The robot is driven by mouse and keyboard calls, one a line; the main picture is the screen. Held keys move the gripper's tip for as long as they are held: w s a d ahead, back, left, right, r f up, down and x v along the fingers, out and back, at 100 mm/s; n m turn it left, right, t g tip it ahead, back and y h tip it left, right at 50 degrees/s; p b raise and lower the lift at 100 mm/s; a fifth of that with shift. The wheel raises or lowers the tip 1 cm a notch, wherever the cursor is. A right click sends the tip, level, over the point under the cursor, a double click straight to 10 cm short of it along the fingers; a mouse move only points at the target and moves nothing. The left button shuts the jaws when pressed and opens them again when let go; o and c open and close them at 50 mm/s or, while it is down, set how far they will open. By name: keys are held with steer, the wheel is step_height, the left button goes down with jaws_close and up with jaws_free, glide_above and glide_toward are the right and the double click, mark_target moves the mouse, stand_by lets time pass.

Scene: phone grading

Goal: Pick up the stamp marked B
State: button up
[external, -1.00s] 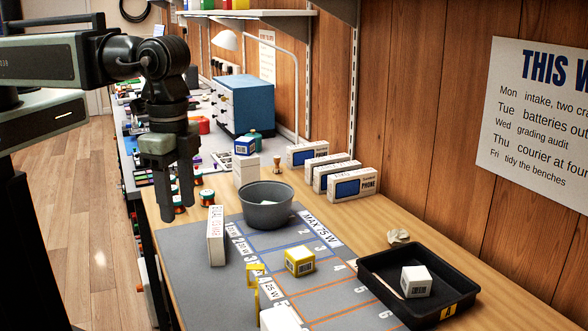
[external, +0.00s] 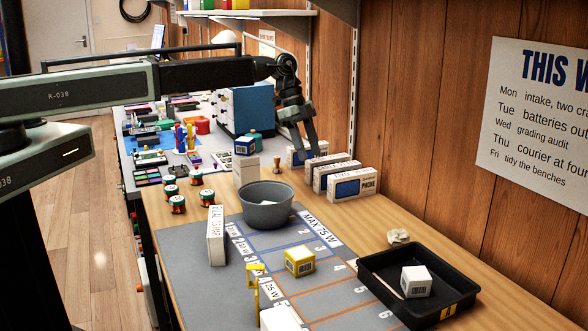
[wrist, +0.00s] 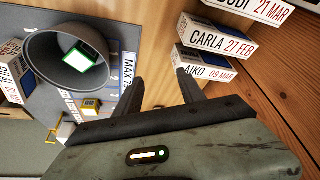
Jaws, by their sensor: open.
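A small wooden-handled piece (external: 277,164) that looks like a stamp stands upright on the bench, left of the phone boxes. No letter on it can be read, so I cannot tell whether it is the one marked B. My gripper (external: 306,152) points down with its fingers apart and empty. In the external picture it is right of the wooden piece, in front of or above the row of phone boxes. In the wrist view my gripper (wrist: 158,80) shows open over wood beside the boxes. I do not make out the stamp there.
White phone boxes (external: 353,185) stand along the wall. A grey bowl (external: 267,219), a yellow cube (external: 300,276) and a black tray (external: 369,266) are nearer. Several small jars (external: 177,204) stand at the left edge. A blue cabinet (external: 231,112) and a lamp are behind.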

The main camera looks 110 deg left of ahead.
steer(key=s+a+f+n+b, duration=0.1)
steer(key=s+a+f+n, duration=0.15)
steer(key=s+a, duration=0.55)
steer(key=n+y+b, duration=0.1)
steer(key=b, duration=0.1)
glide_toward(277, 157)
step_height(277, 157, down, 2)
steer(key=b+x, duration=0.7)
steer(key=x, duration=0.1)
steer(key=shift+w+a+f, duration=0.15)
steer(key=shift+w+f, duration=0.1)
steer(key=shift+w, duration=0.05)
steer(key=shift+r, duration=0.2)
jaws_close()
